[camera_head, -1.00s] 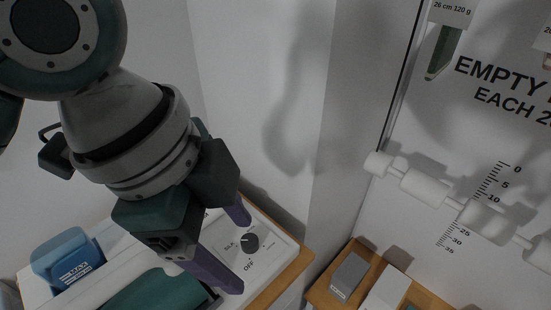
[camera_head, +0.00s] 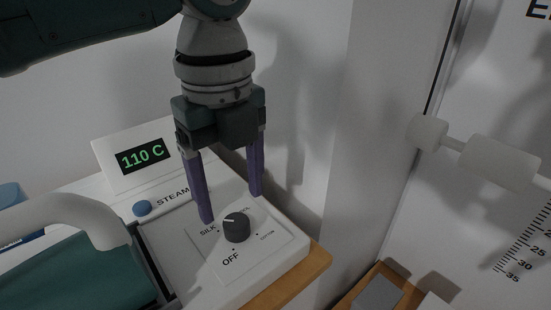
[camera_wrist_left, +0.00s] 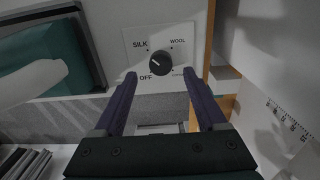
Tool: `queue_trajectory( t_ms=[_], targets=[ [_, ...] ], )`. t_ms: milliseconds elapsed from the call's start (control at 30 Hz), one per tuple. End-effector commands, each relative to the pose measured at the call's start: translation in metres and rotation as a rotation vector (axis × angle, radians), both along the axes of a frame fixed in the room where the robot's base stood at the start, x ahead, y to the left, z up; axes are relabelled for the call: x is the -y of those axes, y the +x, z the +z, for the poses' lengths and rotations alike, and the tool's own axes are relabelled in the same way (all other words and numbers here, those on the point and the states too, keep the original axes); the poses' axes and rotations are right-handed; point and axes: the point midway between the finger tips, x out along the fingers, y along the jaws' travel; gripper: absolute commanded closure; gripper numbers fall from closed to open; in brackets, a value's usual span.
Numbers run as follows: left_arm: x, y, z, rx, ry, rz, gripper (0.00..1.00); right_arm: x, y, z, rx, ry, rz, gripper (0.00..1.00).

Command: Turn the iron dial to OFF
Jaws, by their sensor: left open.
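The iron dial (camera_head: 236,227) is a dark round knob on a white panel marked SILK, WOOL, COTTON and OFF. Its white pointer line leans to the SILK side, away from OFF. My left gripper (camera_head: 231,208) is open and empty, its two purple fingers pointing down just behind the dial in the head view. In the left wrist view the dial (camera_wrist_left: 160,64) shows between and beyond the fingertips (camera_wrist_left: 160,73). I see no contact with the dial. My right gripper is not in view.
A display (camera_head: 142,157) reads 110 C, with a blue STEAM button (camera_head: 142,208) below it. A pale handle (camera_head: 75,212) over a green body (camera_head: 75,275) lies to the left. A wall stands behind; a white roller rail (camera_head: 490,160) is at right.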

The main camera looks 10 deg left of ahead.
Motion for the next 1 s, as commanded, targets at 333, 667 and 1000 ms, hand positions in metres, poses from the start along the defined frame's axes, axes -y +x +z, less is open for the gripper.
queue_trajectory(
  t_ms=[333,667,1000],
  targets=[
    [0.0,0.0,-0.043,0.0,0.0,0.001,0.26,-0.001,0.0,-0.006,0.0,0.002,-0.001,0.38],
    [0.0,0.0,-0.044,0.001,-0.001,0.0,0.33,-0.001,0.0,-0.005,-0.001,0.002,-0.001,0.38],
    [0.001,0.0,-0.043,0.001,-0.001,0.0,0.71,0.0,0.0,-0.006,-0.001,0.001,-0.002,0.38]
  ],
)
